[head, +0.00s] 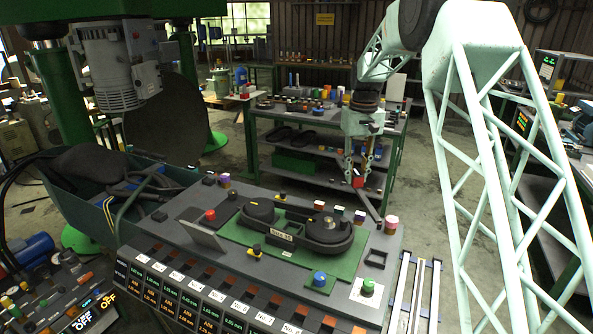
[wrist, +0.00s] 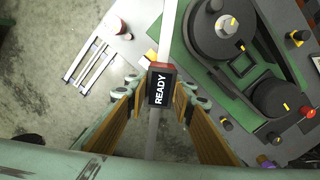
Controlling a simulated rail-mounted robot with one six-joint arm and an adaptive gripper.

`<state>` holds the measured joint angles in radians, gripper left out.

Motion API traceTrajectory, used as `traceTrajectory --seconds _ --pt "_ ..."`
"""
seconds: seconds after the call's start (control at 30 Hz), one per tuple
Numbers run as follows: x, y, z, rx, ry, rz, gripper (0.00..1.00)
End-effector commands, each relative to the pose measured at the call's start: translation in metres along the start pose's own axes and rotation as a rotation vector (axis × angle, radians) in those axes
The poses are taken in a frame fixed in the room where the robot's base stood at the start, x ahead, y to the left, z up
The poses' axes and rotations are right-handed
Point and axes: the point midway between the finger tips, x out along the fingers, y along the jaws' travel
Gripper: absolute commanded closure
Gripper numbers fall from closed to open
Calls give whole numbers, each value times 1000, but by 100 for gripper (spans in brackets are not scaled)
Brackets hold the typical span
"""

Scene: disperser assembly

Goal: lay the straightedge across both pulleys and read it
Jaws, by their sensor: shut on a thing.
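My gripper (head: 358,172) is shut on the straightedge, beyond the right rear corner of the panel in the head view. In the wrist view the straightedge (wrist: 153,132) is a long pale bar between my fingers (wrist: 155,92), carrying a dark block with a red edge whose display (wrist: 160,88) reads READY. Two dark round pulleys, one (head: 258,211) left and one (head: 327,229) right, sit inside a black belt loop on a green plate. They also show in the wrist view, one (wrist: 217,30) above and one (wrist: 280,98) below. The straightedge is beside the pulleys, not across them.
The grey panel (head: 200,262) carries several coloured knobs, including a blue one (head: 319,279) and a green one (head: 367,286), plus a tilted plate (head: 199,235). A rack of pale bars (head: 415,290) stands at its right. A loaded shelf bench (head: 300,118) is behind.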

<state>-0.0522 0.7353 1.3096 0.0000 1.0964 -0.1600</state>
Motion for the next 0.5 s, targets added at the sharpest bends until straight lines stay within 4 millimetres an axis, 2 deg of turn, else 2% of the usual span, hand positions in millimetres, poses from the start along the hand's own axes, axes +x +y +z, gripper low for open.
traceTrajectory --seconds 0.03,0.5 --pt "-6 -10 -1 -40 0 0 97" --pt "-15 -101 -5 -449 -1 0 97"
